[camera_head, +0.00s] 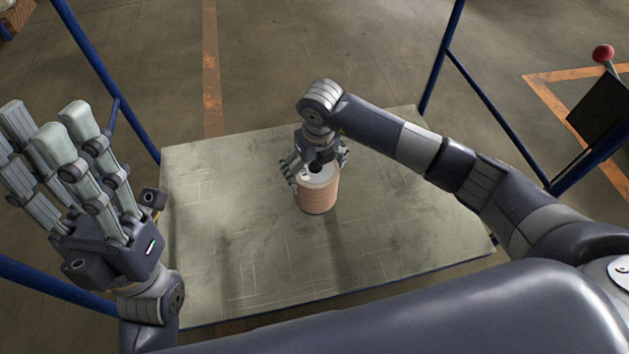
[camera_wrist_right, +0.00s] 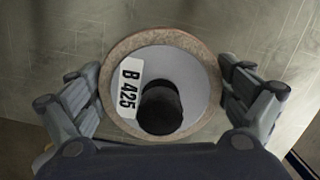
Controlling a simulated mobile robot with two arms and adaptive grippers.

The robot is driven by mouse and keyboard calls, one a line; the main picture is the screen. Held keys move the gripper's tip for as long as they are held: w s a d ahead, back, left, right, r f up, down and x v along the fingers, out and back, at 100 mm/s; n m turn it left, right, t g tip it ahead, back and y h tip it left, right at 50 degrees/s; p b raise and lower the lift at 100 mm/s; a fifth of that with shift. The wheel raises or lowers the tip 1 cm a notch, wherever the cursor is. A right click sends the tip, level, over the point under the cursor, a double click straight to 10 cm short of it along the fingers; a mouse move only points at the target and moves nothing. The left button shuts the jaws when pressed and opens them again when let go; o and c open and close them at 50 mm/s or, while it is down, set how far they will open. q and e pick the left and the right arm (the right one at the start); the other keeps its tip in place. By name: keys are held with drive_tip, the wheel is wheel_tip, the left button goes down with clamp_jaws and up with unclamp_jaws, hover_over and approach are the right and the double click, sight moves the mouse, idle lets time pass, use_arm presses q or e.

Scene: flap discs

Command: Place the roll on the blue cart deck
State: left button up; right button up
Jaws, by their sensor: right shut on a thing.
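The roll (camera_head: 317,195) is a tan cylinder with a pale top. In the head view it stands upright on, or just above, the middle of the cart deck (camera_head: 220,240), a grey-green scuffed board with blue frame posts; I cannot tell if it touches. My right gripper (camera_head: 317,170) is shut on the roll from above, its fingers on both sides. In the right wrist view the roll (camera_wrist_right: 205,75) shows its end face with a "B 425" label and a dark round centre, between the fingers. My left gripper (camera_head: 75,165) is raised at the left, fingers spread, open and empty.
Blue posts (camera_head: 435,62) rise at the deck's corners. The rest of the deck is bare. A dark box with a red knob (camera_head: 603,54) stands at the right. Orange lines mark the concrete floor (camera_head: 300,60).

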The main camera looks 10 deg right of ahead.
drive_tip(key=shift+w, duration=0.35)
wheel_tip(320, 180, down, 3)
drive_tip(key=shift+f+b, duration=0.2)
drive_tip(key=shift+b, duration=0.75)
drive_tip(key=o, duration=1.7)
drive_tip(key=shift+s+f, duration=0.15)
